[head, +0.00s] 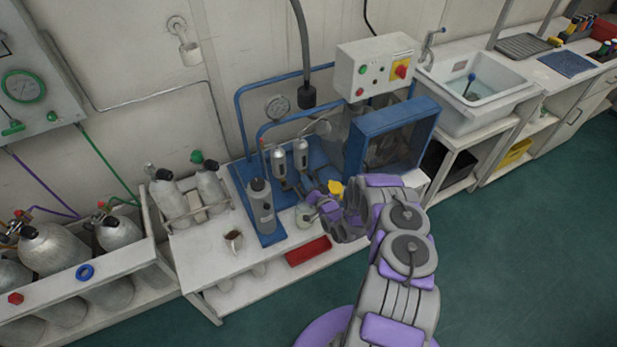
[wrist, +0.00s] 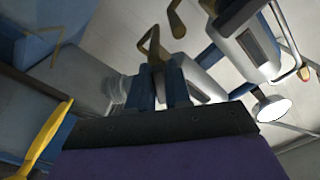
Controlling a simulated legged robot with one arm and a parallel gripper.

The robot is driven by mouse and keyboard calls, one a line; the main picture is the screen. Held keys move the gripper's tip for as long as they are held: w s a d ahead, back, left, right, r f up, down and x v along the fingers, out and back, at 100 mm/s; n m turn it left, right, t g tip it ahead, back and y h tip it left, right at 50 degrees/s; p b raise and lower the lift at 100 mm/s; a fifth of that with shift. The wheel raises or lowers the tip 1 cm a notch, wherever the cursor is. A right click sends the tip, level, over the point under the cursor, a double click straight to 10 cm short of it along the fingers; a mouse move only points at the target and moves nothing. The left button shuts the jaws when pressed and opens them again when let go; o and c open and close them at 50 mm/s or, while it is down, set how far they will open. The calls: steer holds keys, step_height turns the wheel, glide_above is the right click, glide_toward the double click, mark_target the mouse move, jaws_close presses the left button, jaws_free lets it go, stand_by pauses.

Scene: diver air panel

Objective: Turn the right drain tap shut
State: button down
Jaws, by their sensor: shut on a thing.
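Two silver filter cylinders stand on the blue panel in the head view, a left one (head: 279,165) and a right one (head: 301,155). My gripper (head: 318,203) is low in front of the right one, partly hidden by my own wrist. In the wrist view my gripper (wrist: 166,85) is shut on a bent brass-coloured lever, which I take as the right drain tap (wrist: 152,45); its upper end sticks out beyond the fingers. A second brass lever (wrist: 175,18) shows apart from the fingers. The gripped tap's exact angle is unclear.
A yellow part (head: 336,187) is close beside my gripper. A clear jar (head: 305,215) stands below it. A blue-framed box (head: 395,135) stands behind my arm.

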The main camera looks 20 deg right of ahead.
steer(key=m+p, duration=0.2)
steer(key=m, duration=0.3)
steer(key=shift+m+p, duration=0.3)
steer(key=shift+p, duration=0.1)
steer(key=shift+s+d+m+p, duration=0.1)
steer(key=shift+m+p, duration=0.25)
steer(key=shift+m, duration=1.95)
steer(key=c, duration=1.1)
jaws_free()
steer(key=shift+d, duration=0.1)
steer(key=shift+c, duration=0.2)
steer(key=s+p, duration=0.1)
steer(key=s, duration=1.6)
steer(key=shift+s+d+p, duration=0.15)
steer(key=shift+d+p, duration=0.15)
steer(key=shift+p, duration=0.1)
